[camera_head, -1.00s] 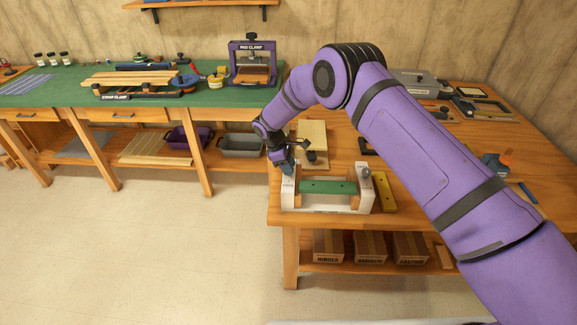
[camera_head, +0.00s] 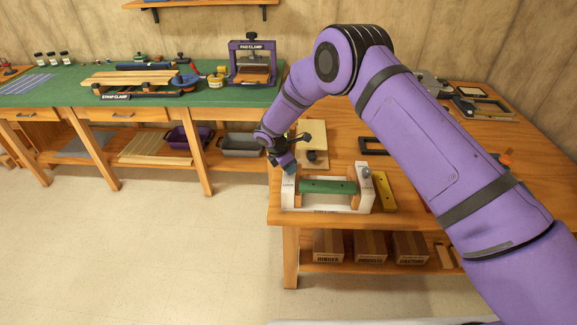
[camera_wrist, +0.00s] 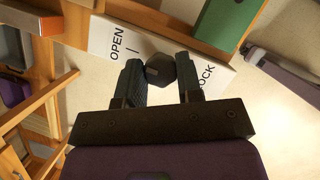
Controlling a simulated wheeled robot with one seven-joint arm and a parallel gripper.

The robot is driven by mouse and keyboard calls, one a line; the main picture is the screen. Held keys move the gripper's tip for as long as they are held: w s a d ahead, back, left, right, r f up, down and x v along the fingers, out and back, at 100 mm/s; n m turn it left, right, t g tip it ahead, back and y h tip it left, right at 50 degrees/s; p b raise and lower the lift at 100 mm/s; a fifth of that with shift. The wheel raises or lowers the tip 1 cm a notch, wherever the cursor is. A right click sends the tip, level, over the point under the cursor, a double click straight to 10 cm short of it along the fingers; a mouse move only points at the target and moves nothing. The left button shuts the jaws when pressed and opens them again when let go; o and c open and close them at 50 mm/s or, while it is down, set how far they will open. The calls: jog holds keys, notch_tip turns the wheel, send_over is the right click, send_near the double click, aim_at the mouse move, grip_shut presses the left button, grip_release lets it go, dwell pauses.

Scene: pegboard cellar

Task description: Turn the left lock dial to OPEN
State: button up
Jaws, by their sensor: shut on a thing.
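The left lock dial (camera_wrist: 160,68) is a dark faceted knob on a white panel (camera_wrist: 101,37) printed OPEN on the left and LOCK on the right in the wrist view. My gripper (camera_wrist: 160,78) is shut on this dial, one finger on each side. I cannot make out a pointer on the dial. In the head view my gripper (camera_head: 287,164) is at the left end of the white fixture (camera_head: 288,200) and hides the left dial. A second knob (camera_head: 367,171) stands at the fixture's right end. A green bar (camera_head: 328,187) lies between the ends.
The fixture sits near the front edge of the wooden bench (camera_head: 277,215). A yellow piece (camera_head: 384,192) lies to its right, and a board with a dark knob (camera_head: 313,138) lies behind it. A green-topped bench (camera_head: 60,93) stands to the left.

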dwell(0.4)
jog(key=o, duration=0.9)
jog(key=shift+o, duration=0.2)
jog(key=v, duration=1)
jog(key=shift+a+r, duration=0.2)
jog(key=shift+r, duration=0.15)
jog(key=shift+s, duration=0.15)
